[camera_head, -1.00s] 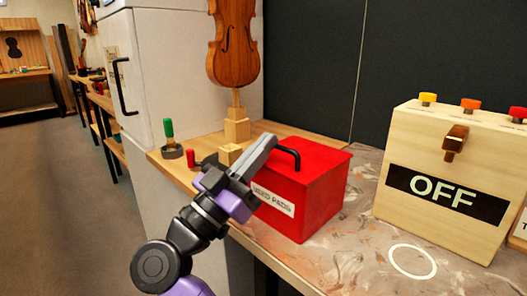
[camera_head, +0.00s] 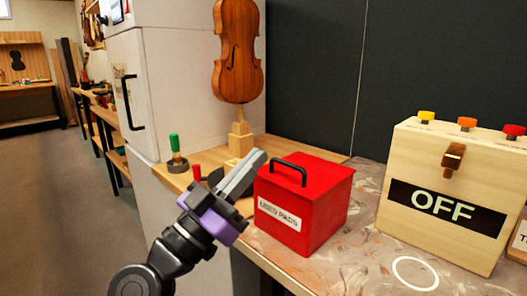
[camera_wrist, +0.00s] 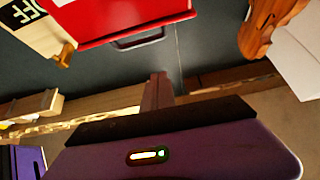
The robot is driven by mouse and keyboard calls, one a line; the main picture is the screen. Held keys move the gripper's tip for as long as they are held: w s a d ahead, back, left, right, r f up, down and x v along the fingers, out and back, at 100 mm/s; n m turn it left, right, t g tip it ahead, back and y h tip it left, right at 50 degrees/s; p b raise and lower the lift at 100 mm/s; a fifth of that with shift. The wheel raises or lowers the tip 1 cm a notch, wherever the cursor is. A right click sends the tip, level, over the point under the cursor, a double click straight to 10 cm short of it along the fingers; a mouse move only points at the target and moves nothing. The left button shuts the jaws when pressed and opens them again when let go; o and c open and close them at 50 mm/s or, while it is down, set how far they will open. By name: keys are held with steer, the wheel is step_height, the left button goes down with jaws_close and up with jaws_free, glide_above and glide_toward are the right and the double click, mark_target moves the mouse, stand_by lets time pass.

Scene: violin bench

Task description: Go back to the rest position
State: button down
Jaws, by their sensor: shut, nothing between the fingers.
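My gripper (camera_head: 245,172) is shut and empty in the head view, in front of the bench and just left of the red box. Its fingers point up and to the right, apart from the box's black handle as far as I can tell. The wrist view shows the shut fingers (camera_wrist: 158,90) against the dark wall, with the scene upside down. The red box (camera_head: 318,205) is labelled USED PADS and its lid is down. It also shows at the top of the wrist view (camera_wrist: 110,18).
A violin body (camera_head: 238,60) stands on a wooden stand behind my gripper. A green-handled tool (camera_head: 175,150) and a red-topped item (camera_head: 197,172) stand to the left. A wooden box (camera_head: 440,195) marked OFF stands right. Open floor (camera_head: 45,200) lies left.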

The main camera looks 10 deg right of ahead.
steer(key=w+a+f+n+t+y, duration=0.3)
steer(key=a+n+t+y, duration=0.35)
steer(key=a+n, duration=0.2)
step_height(320, 180, down, 12)
steer(key=a+f+n+y, duration=0.1)
steer(key=a+n+y, duration=0.1)
steer(key=n+y, duration=0.75)
steer(key=s+d+f+g+y, duration=0.25)
steer(key=s+f+y, duration=0.25)
steer(key=s+f, duration=0.3)
steer(key=s+d+f+g+y, duration=0.1)
steer(key=s+d+f+y, duration=0.3)
steer(key=s+f, duration=0.3)
steer(key=s+d+f+m+g+h, duration=0.1)
steer(key=s+d+m+h, duration=0.1)
steer(key=s+d, duration=0.6)
steer(key=s+d+m+h, duration=0.15)
steer(key=s+d, duration=0.25)
steer(key=s, duration=0.8)
steer(key=s+d+f+m+g+h, duration=0.1)
steer(key=s+d+m+h, duration=0.15)
steer(key=s+d, duration=0.6)
step_height(320, 180, up, 28)
steer(key=s+a+y+p, duration=0.1)
steer(key=p, duration=2.7)
steer(key=shift+s+a+r+m, duration=0.15)
steer(key=shift+s+a+m, duration=0.1)
steer(key=shift+a+m, duration=0.1)
